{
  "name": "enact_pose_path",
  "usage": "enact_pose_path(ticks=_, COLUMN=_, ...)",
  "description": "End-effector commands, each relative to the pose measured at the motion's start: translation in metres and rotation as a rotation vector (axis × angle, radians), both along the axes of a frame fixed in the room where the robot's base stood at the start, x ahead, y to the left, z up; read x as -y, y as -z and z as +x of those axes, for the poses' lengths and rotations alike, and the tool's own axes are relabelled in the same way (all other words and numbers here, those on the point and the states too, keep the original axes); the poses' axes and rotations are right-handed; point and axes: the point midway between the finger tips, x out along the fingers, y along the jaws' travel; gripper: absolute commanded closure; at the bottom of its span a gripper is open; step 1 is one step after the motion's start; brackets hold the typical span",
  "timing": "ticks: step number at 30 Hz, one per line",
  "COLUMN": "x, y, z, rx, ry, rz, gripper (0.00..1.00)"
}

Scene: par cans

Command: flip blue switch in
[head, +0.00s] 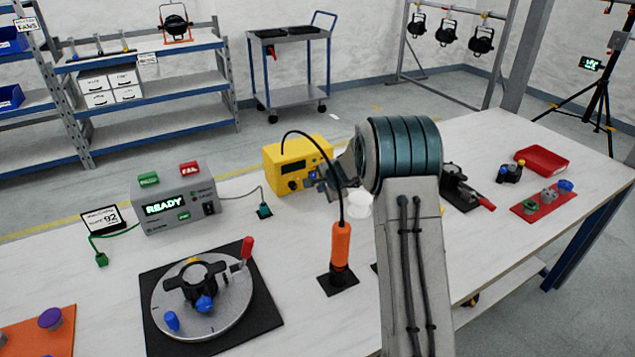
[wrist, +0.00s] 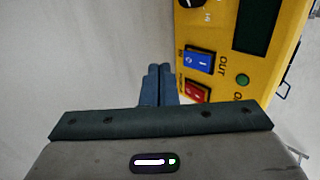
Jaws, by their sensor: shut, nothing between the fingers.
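The blue rocker switch (wrist: 198,61) is on the front panel of the yellow box (wrist: 262,75), with the word OUT printed beside it. A red rocker switch (wrist: 195,93) sits just below it. My gripper (wrist: 159,70) is shut and empty, its fingertips just left of the blue switch in the wrist view. I cannot tell whether they touch the panel. In the head view the yellow box (head: 285,153) stands on the table, and my gripper (head: 321,176) is at its front right, covering part of its face.
A black cable arcs from the box to an orange-handled tool (head: 341,255) standing in front of my gripper. A grey READY box (head: 172,207) stands to the left. A round fixture (head: 203,298) is at the front. A red tray (head: 542,159) lies far right.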

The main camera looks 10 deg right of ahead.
Motion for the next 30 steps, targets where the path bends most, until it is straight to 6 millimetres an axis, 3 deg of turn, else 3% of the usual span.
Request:
enact_pose_path(ticks=4, x=-0.007, y=-0.002, z=0.017, rx=0.003, ry=-0.002, rz=-0.001, gripper=1.0)
enact_pose_path(ticks=10, x=-0.01, y=0.001, z=0.029, rx=0.002, ry=-0.002, rz=0.0, gripper=1.0)
enact_pose_path(ticks=30, x=-0.01, y=0.009, z=0.033, rx=0.03, ry=0.001, rz=0.01, gripper=1.0)
